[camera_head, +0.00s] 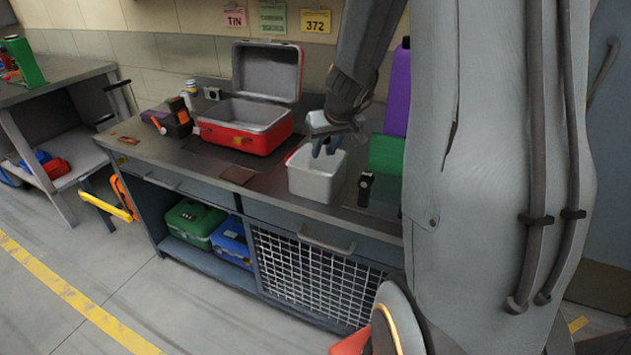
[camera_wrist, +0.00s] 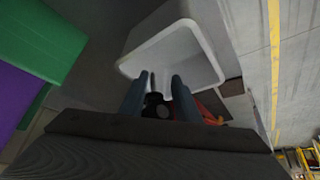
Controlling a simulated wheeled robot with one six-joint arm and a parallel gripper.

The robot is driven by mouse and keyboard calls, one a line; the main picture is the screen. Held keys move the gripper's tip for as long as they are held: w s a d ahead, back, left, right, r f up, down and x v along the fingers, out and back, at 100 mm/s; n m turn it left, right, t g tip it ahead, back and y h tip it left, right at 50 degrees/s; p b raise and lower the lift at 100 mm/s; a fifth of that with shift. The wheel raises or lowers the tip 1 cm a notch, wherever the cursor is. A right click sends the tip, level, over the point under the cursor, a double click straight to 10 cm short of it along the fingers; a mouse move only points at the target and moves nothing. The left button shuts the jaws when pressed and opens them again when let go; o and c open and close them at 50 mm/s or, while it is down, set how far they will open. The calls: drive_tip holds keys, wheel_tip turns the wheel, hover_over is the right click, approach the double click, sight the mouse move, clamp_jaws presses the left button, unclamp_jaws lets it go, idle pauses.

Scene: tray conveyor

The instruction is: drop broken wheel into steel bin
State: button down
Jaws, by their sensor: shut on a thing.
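A pale grey, open-topped bin (camera_head: 312,187), likely the steel bin, stands on the workbench. It also shows in the wrist view (camera_wrist: 205,52), with its opening beyond my fingers. My gripper (camera_head: 326,147) is over the bin, its blue-grey fingers pointing down towards the opening. In the wrist view my gripper (camera_wrist: 160,80) is shut on a small dark round thing with a pale centre, which looks like the broken wheel (camera_wrist: 154,101). The wheel is partly hidden between the fingers, and I cannot make it out in the head view.
An open red toolbox (camera_head: 243,136) stands left of the bin, with its lid raised. A dark watch-like item (camera_head: 365,188) lies right of the bin. The bench front edge is close to the bin.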

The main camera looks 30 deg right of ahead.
drive_tip(key=shift+f, duration=0.25)
drive_tip(key=c, duration=1.3)
unclamp_jaws()
drive_tip(key=shift+o, duration=0.2)
drive_tip(key=p+v, duration=0.2)
drive_tip(key=v, duration=0.5)
drive_tip(key=shift+s+r, duration=0.2)
drive_tip(key=shift+r, duration=0.2)
drive_tip(key=s+a+f+g, duration=0.2)
drive_tip(key=s+a+f, duration=0.1)
drive_tip(key=s+a, duration=0.5)
drive_tip(key=s+a+f+n+g, duration=0.1)
drive_tip(key=s+a+f+g, duration=0.2)
drive_tip(key=s+a, duration=0.5)
drive_tip(key=s, duration=0.3)
drive_tip(key=shift+a+f+y, duration=0.25)
drive_tip(key=shift+a+y, duration=0.15)
